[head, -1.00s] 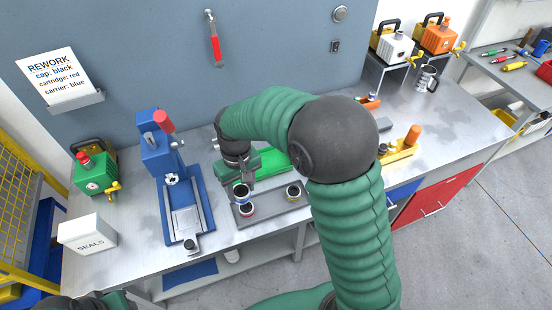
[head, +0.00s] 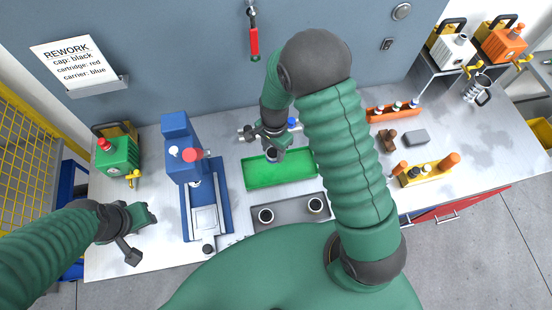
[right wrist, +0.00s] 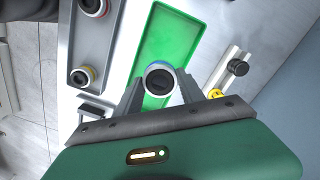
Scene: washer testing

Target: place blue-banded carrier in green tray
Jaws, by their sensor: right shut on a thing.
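The blue-banded carrier (head: 271,156) is a small round cup with a dark inside and pale rim. It is held in my right gripper (head: 272,151), over the back part of the green tray (head: 252,181). The right wrist view shows the carrier (right wrist: 159,78) between the two fingers, with a little blue on its side and the tray (right wrist: 176,48) behind it. I cannot tell if it touches the tray floor. My left gripper (head: 139,233) is empty, fingers apart, over the table's left part.
A blue press (head: 184,165) stands to the left. A rail with a blue knob (head: 291,123) lies behind the green tray.

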